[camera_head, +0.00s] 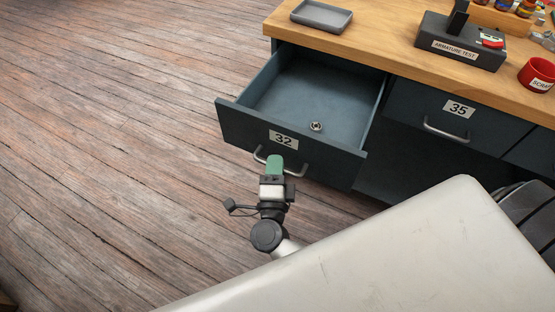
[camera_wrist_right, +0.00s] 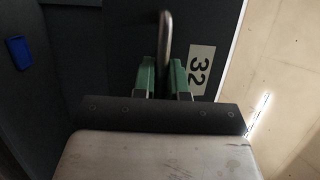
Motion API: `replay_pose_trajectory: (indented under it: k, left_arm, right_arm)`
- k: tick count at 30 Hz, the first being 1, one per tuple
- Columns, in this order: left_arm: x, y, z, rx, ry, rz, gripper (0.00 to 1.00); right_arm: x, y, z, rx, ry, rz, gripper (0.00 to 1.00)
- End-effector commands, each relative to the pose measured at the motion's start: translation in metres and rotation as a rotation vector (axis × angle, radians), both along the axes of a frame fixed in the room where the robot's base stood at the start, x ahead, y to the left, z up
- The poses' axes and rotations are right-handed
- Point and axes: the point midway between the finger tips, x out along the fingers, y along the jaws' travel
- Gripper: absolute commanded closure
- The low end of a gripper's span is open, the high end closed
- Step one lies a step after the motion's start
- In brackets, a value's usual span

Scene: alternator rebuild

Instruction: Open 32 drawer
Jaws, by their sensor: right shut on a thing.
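The 32 drawer (camera_head: 262,140) is pulled well out of the bench, its label facing front. Its blue-grey inside shows, with a small round metal part (camera_head: 316,126) lying on the bottom. The curved metal drawer handle (camera_head: 296,173) runs across the front below the label. My right gripper (camera_head: 275,162) is shut on the handle. In the right wrist view, the handle (camera_wrist_right: 166,40) stands between my green fingers (camera_wrist_right: 163,75), beside the label (camera_wrist_right: 201,68). My left gripper is not in view.
The 35 drawer (camera_head: 440,112) is shut to the right. On the wooden bench top (camera_head: 385,48) are a grey tray (camera_head: 321,15), an armature test box (camera_head: 461,42) and a red scrap bin (camera_head: 538,74). The floor (camera_head: 120,140) left of the drawer is clear.

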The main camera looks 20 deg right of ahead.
Motion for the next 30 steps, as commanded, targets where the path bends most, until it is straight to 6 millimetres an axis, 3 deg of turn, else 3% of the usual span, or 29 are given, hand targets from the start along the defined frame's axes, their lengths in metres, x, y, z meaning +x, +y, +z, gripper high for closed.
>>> replay_pose_trajectory:
  k: [6, 7, 12, 22, 30]
  left_arm:
    - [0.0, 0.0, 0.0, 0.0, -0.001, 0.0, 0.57]
    - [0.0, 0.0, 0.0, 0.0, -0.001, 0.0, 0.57]
    - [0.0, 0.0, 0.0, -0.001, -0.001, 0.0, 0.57]
    - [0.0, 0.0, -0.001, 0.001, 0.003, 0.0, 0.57]
    - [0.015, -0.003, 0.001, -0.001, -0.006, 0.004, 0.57]
  right_arm:
    - [0.0, 0.0, -0.001, 0.001, 0.002, 0.002, 1.0]
    - [0.0, 0.0, -0.001, 0.001, 0.002, 0.002, 0.86]
    - [0.0, 0.0, -0.001, 0.001, 0.002, 0.001, 0.63]
    - [-0.004, 0.002, -0.002, 0.0, 0.002, 0.001, 0.63]
    - [-0.045, 0.023, -0.011, 0.001, 0.005, 0.001, 0.63]
